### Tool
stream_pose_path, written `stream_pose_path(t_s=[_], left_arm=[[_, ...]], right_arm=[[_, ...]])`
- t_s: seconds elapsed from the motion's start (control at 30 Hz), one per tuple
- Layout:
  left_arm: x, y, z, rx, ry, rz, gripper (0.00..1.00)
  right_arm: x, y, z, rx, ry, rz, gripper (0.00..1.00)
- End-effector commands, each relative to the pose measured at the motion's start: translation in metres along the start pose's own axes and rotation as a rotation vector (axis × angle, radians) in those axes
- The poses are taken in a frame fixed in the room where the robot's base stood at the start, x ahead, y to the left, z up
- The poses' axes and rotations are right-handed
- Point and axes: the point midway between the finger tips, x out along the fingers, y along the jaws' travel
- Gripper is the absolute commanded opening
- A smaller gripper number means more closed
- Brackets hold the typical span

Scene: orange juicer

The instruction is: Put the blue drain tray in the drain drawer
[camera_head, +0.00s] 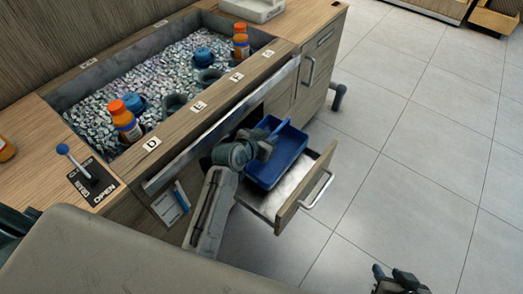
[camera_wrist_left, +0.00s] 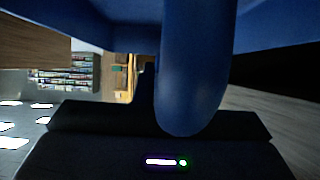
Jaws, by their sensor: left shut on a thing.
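The blue drain tray (camera_head: 283,158) is in the head view, over the open drain drawer (camera_head: 292,207). It covers the back part of the drawer; the light drawer floor shows in front of it. I cannot tell whether the tray rests on the floor or hangs just above it. My left gripper (camera_head: 264,146) is shut on the tray's handle at its left side. In the left wrist view the blue handle (camera_wrist_left: 194,70) fills the middle, close to the camera. My right gripper (camera_head: 398,282) is at the bottom edge, away from the drawer; its fingers are unclear.
The counter holds a sunken basin of ice (camera_head: 165,70) with orange-capped bottles (camera_head: 125,120). A lever (camera_head: 80,165) marked OPEN stands at the left. The drawer's metal handle (camera_head: 318,190) sticks out to the right. The tiled floor (camera_head: 420,130) at the right is clear.

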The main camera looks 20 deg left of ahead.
Motion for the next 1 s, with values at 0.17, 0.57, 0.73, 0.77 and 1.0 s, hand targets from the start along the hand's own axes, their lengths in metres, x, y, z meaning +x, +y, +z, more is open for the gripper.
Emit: stream_pose_path(t_s=[0.17, 0.57, 0.73, 0.77, 1.0], left_arm=[[-0.022, -0.005, 0.014, 0.001, 0.001, -0.001, 0.00], [-0.008, -0.005, 0.048, -0.001, 0.000, 0.000, 0.00], [-0.008, -0.005, 0.047, -0.001, 0.001, -0.001, 0.00], [-0.008, -0.005, 0.047, -0.001, 0.001, -0.001, 0.00], [-0.007, -0.005, 0.050, -0.001, 0.000, -0.001, 0.30]], right_arm=[[0.000, 0.000, 0.000, 0.000, 0.001, 0.000, 0.36], [0.007, -0.004, 0.002, 0.024, 0.068, -0.018, 0.36], [0.007, -0.004, 0.000, 0.024, 0.070, -0.019, 0.36], [0.007, -0.004, 0.000, 0.024, 0.070, -0.019, 0.36], [0.007, -0.004, 0.000, 0.026, 0.075, -0.021, 0.36]])
